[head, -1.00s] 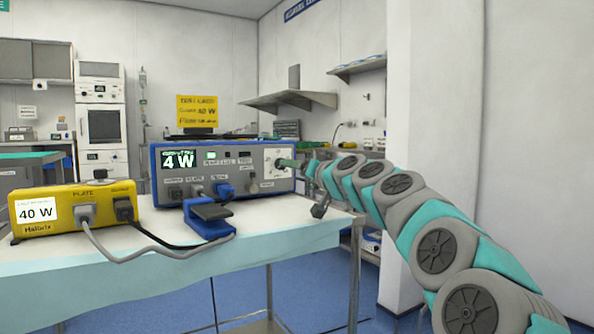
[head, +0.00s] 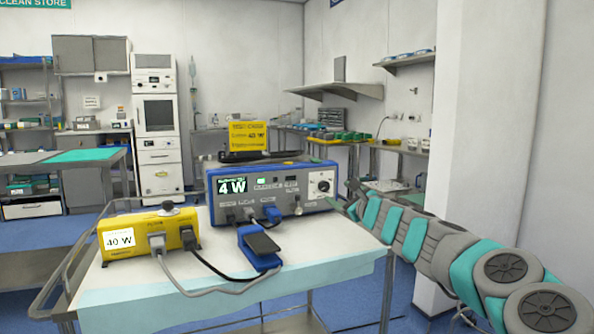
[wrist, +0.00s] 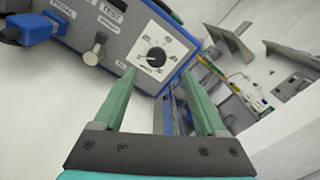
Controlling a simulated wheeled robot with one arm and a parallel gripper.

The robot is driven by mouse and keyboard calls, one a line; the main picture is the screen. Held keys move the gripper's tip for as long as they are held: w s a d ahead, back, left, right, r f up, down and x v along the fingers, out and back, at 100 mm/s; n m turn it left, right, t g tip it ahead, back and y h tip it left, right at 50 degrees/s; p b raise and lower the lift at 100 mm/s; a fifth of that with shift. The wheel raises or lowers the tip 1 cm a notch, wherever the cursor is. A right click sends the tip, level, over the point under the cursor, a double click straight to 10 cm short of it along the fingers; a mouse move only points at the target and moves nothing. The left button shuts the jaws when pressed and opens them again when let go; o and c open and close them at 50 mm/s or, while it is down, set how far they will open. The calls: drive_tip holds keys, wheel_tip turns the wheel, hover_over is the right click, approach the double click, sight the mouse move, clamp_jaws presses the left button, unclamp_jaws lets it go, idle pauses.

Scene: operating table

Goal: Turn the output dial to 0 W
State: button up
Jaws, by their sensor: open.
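The output dial (wrist: 155,55) is a black round knob on a white scale plate at the right end of the generator's front. In the head view the dial (head: 323,186) is in plain sight. In the head view my gripper (head: 345,203) is right of the generator.
A yellow tester (head: 150,235) reading 40 W sits at the trolley's left, cabled at its front. A blue foot pedal (head: 260,247) lies before the generator. Floor right of the trolley is open.

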sight(325, 187)
drive_tip(key=shift+w+a+f+m, duration=0.2)
drive_tip(key=shift+a+m, duration=0.15)
drive_tip(key=shift+m, duration=0.45)
drive_tip(key=shift+p+x, duration=0.75)
drive_tip(key=shift+x, duration=2.9)
drive_tip(key=shift+r, duration=0.1)
clamp_jaws()
